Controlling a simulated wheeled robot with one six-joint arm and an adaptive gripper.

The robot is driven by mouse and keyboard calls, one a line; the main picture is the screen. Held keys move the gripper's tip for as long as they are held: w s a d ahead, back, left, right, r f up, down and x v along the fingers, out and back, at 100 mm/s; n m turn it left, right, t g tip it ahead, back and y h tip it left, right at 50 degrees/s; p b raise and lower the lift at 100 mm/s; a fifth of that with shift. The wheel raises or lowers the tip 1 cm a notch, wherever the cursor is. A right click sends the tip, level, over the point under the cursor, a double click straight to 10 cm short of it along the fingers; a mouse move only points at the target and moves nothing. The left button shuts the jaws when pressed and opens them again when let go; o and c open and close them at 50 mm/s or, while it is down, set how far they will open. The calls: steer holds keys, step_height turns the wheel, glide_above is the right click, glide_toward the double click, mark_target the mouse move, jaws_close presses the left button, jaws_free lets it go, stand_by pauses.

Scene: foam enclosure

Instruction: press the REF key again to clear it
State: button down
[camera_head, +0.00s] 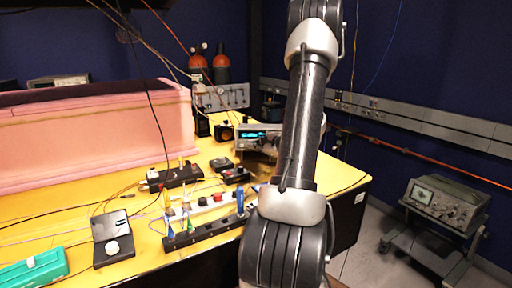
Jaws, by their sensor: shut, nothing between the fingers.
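A bench instrument with a lit cyan display (256,134) stands toward the back right of the yellow table, and my arm covers its right part. It may be the one that bears the REF key. The key itself is too small or hidden to make out. My arm rises through the middle of the view and leaves it at the top. My gripper is not visible, so I cannot see where it is relative to the instrument.
A pink foam enclosure (90,140) fills the table's back left. Small black boxes (237,174), a black rack with colored-tip items (205,233), a teal case (35,270) and loose cables crowd the yellow table (75,215). An oscilloscope (443,203) stands on a cart at right.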

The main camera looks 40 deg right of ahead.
stand_by(0.3)
steer(key=shift+s+a+r, duration=0.25)
steer(key=shift+s+a, duration=0.65)
steer(key=shift+s+a+r, duration=0.25)
steer(key=shift+s+a, duration=0.6)
steer(key=shift+a, duration=0.05)
